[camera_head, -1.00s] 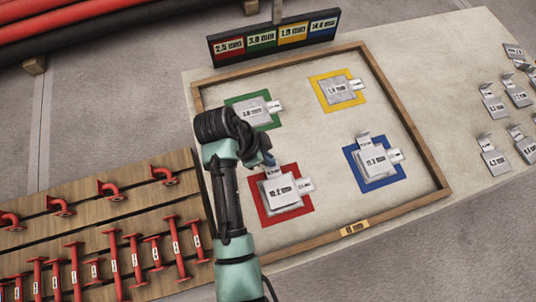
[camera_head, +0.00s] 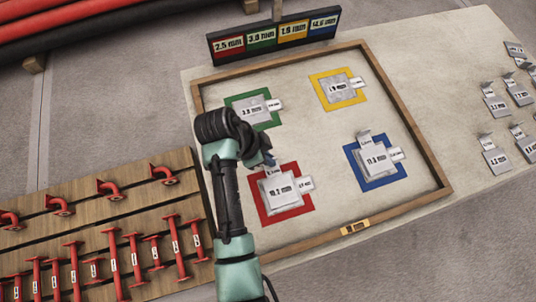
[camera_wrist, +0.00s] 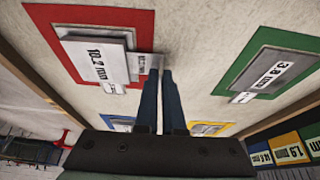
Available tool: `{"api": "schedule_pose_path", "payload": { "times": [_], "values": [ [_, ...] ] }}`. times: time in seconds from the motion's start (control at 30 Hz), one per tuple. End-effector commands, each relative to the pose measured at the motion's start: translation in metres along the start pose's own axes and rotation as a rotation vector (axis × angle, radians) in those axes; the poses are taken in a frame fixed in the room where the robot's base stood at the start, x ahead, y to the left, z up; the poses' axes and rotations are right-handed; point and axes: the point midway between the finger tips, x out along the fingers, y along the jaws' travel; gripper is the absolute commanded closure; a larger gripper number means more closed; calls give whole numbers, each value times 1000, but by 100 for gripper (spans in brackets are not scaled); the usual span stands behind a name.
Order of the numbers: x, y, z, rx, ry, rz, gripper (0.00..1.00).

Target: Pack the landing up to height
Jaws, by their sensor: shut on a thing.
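My gripper (camera_wrist: 160,74) is shut on the upright tab (camera_wrist: 147,64) of a grey shim plate at the red square (camera_wrist: 135,22). The tab is a small bent strip at the plate's edge. The stack (camera_wrist: 95,60) there reads 10.2 mm in the wrist view. The stack also shows in the head view (camera_head: 280,191), below my gripper (camera_head: 268,160). Other plates lie on the green square (camera_head: 252,110), the yellow square (camera_head: 338,88) and the blue square (camera_head: 374,160). The blue stack looks thicker. I cannot tell whether the held plate rests on the stack or hangs just above it.
A wooden rim (camera_head: 425,150) frames the squares. A coloured sign (camera_head: 275,38) with mm values stands at its back edge. Several loose tabbed plates (camera_head: 497,160) lie on the right of the table. Red pipe pieces (camera_head: 110,250) lie on a wooden board at left.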

Motion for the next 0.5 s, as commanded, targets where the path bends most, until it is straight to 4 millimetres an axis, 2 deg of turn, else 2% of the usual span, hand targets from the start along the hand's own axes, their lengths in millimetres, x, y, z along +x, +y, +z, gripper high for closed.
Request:
{"api": "schedule_pose_path", "payload": {
  "times": [0.17, 0.2, 0.37, 0.5],
  "values": [
    [3, 0, 1, 0, 0, 0, 100],
    [2, 0, 1, 0, 0, 0, 87],
    [2, 0, 1, 0, 0, 0, 59],
    [2, 0, 1, 0, 0, 0, 59]
  ]
}}
